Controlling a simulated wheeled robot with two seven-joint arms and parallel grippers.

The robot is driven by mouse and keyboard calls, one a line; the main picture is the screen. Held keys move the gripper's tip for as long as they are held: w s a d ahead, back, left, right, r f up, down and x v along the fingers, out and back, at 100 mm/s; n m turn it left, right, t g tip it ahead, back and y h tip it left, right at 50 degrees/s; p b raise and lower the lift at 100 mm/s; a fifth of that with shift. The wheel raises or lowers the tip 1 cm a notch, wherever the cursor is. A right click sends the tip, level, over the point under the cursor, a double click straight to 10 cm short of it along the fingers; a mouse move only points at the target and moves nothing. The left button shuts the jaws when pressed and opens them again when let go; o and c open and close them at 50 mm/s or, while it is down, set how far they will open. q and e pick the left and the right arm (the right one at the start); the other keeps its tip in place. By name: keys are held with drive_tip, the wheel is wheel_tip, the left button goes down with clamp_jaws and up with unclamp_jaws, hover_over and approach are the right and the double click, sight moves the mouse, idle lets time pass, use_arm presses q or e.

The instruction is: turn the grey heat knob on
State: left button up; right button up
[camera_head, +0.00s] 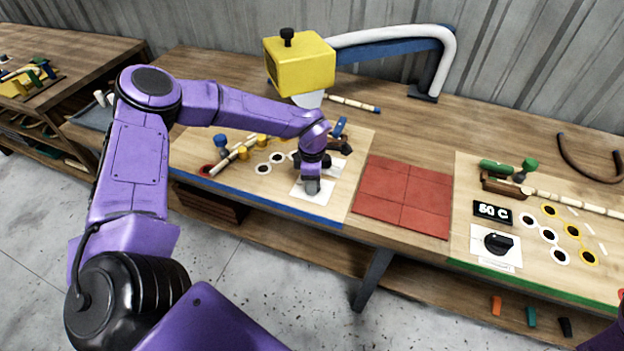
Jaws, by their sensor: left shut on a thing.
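My left gripper (312,176) points down over the white plate (326,191) at the front right of the blue-edged board. It is shut on the grey heat knob (311,187), and mostly covers it, so which way the knob is turned cannot be told. A black knob (497,243) sits on a white plate on the green-edged board at right, below a display (492,212) that seems to read 50 C. My right gripper is out of view.
A red tiled mat (404,196) lies between the boards. A yellow box (299,63) on a white curved arm (395,32) stands behind my left gripper. Pegs and rattan sticks (236,152) lie left of it. A brown curved rod (590,160) lies at far right.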

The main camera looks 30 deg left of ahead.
use_arm(q)
drive_tip(key=shift+r, duration=0.1)
idle(0.5)
drive_tip(key=o, duration=1.1)
drive_tip(key=shift+c, duration=0.2)
wheel_tip(320, 180, up, 10)
drive_tip(key=b, duration=0.2)
drive_tip(key=shift+r, duration=0.25)
